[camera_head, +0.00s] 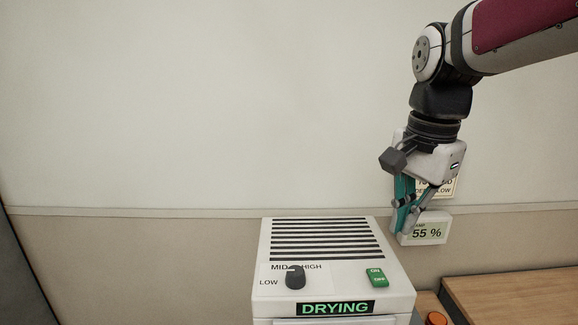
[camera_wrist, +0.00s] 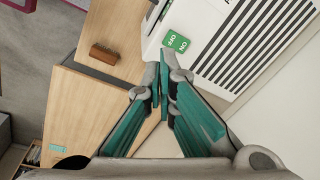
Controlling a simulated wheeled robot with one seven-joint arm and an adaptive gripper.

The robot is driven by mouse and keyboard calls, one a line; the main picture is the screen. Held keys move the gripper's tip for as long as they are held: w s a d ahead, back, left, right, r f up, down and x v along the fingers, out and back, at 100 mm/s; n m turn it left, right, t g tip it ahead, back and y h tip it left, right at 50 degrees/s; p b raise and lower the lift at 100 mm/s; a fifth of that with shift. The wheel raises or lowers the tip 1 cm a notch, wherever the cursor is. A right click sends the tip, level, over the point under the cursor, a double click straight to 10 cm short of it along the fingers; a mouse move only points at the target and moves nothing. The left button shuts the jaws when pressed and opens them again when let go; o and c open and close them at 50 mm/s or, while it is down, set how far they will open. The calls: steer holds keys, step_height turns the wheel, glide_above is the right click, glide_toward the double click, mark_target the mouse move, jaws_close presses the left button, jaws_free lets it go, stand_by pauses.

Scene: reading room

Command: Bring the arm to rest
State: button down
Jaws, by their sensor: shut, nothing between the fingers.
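My arm reaches in from the upper right in the head view. My gripper (camera_head: 404,226) points down beside the right rear of a white machine (camera_head: 262,270), in front of the wall. In the wrist view my gripper (camera_wrist: 161,98) has its teal fingers together with nothing between them. The machine has a slatted top, a dark knob (camera_head: 295,278), a green ON/OFF switch (camera_head: 377,277) and a lit DRYING display (camera_head: 338,308). The switch also shows in the wrist view (camera_wrist: 176,42), beyond the fingertips.
A wall display (camera_head: 428,232) reading 55 % hangs behind my gripper, with a partly hidden sign (camera_head: 446,188) above it. A brown brush-like block (camera_wrist: 104,54) lies on wood. The wall at left is clear.

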steer(key=s+f+n+t, duration=0.1)
steer(key=s+n+t, duration=0.1)
steer(key=s+n, duration=0.4)
steer(key=s+f+n+t, duration=0.2)
steer(key=s+n, duration=0.4)
steer(key=s, duration=0.2)
steer(key=shift+s+f, duration=0.3)
steer(key=shift+s, duration=0.05)
